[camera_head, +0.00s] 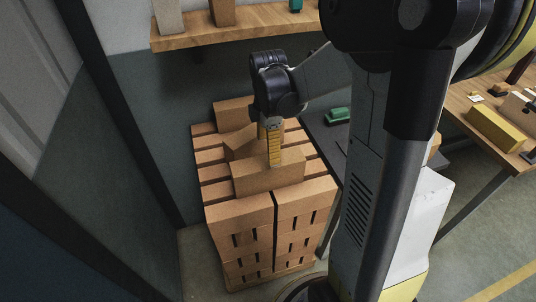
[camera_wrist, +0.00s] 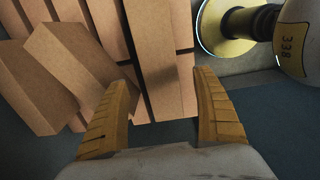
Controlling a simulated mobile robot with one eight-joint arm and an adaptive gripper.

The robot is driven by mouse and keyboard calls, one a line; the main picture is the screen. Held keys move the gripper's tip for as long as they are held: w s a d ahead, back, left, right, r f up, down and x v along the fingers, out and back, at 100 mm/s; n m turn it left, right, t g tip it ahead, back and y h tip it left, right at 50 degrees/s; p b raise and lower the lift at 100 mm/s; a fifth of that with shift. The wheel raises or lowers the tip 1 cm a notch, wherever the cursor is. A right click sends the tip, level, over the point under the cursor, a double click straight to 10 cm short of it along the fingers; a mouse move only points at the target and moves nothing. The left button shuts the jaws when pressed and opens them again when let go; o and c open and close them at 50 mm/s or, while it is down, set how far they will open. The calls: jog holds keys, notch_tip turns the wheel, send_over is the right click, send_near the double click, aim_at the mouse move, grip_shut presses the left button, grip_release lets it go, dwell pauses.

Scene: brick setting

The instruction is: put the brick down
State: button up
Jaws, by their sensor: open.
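A tan brick (camera_head: 268,180) lies flat on top of the stack of bricks, near its front edge. Two more loose bricks lie behind on the stack, one turned at an angle (camera_head: 240,146) and one at the back (camera_head: 233,114).
The brick stack (camera_head: 238,214) stands by a grey wall. A wooden shelf (camera_head: 230,27) with objects hangs above it. A dark table with a green object (camera_head: 337,116) is just right of the stack. A wooden workbench with a yellow block (camera_head: 494,130) stands at far right.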

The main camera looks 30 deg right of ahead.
jog(key=shift+s+a+r, duration=0.1)
jog(key=shift+a+r, duration=0.1)
jog(key=shift+r, duration=0.65)
jog(key=s+a+r+m+t, duration=0.7)
jog(key=s+a+r+m, duration=0.2)
jog(key=a+m, duration=0.4)
jog(key=shift+s+r+m, duration=0.15)
jog(key=shift+s+m, duration=0.65)
jog(key=shift+m, duration=0.1)
